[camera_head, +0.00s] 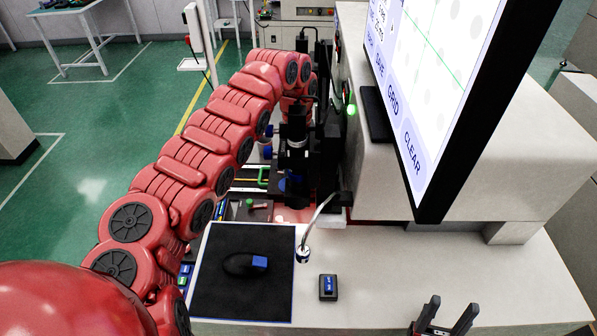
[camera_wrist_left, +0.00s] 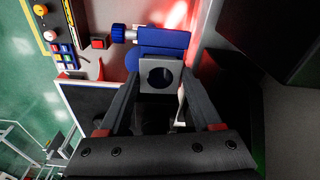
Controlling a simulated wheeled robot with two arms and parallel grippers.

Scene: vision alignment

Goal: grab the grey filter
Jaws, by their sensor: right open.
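The grey filter (camera_wrist_left: 160,76) is a small grey square plate with a dark round hole, in front of a blue block (camera_wrist_left: 163,43) in the left wrist view. My left gripper (camera_wrist_left: 161,78) has one finger on each side of it, close to its edges. I cannot tell whether the fingers press on it. In the head view my left arm reaches in to the machine, and black parts hide its fingertips and the filter. My right gripper (camera_head: 451,304) is open and empty above the white desk (camera_head: 400,275) at the bottom.
A large screen (camera_head: 430,85) stands at the right. A black mouse pad (camera_head: 215,285) with a mouse (camera_head: 242,264) and a small black box (camera_head: 328,287) lie on the desk. A bent silver stalk (camera_head: 318,215) rises near the machine. A blue knob (camera_wrist_left: 118,34) sits beside the blue block.

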